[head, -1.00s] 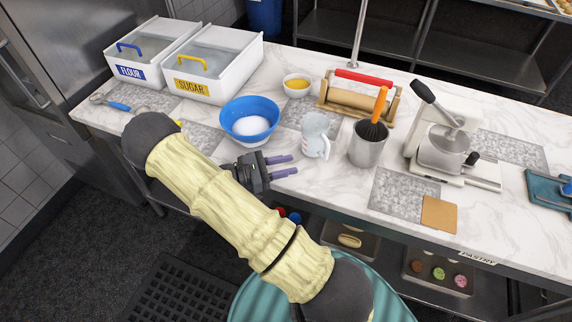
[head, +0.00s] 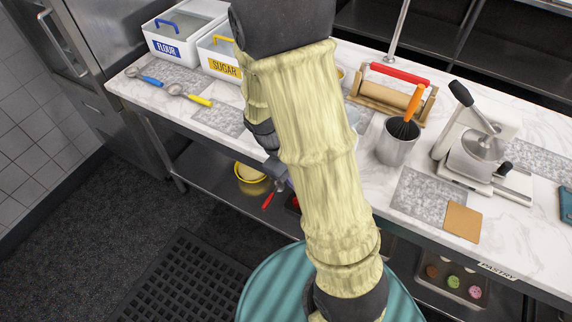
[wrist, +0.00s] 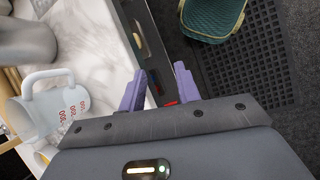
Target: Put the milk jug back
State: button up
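The milk jug (wrist: 52,108) is a pale jug with a handle and red measuring marks. It stands on the marble counter at the left of the wrist view, beside my gripper and apart from the fingertips. In the head view my arm hides nearly all of it; only a pale sliver (head: 353,116) shows. My gripper (wrist: 160,86) has its two purple fingers spread with nothing between them, over the counter's front edge. In the head view it is mostly hidden behind my arm.
A grey utensil pot (head: 396,146) with an orange-handled whisk, a rolling-pin stand (head: 385,97) and a metal press (head: 475,155) stand right of my arm. The sugar bin (head: 220,61) and flour bin (head: 165,45) stand at the back left. A lower shelf (head: 215,178) lies below the counter.

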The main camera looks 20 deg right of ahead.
jog(key=a+r+m+t+y, duration=0.4)
jog(key=r+m+t, duration=0.1)
jog(key=r+t, duration=0.1)
jog(key=shift+s+r+m, duration=0.3)
jog(key=shift+s+r, duration=0.05)
jog(key=shift+r, duration=0.55)
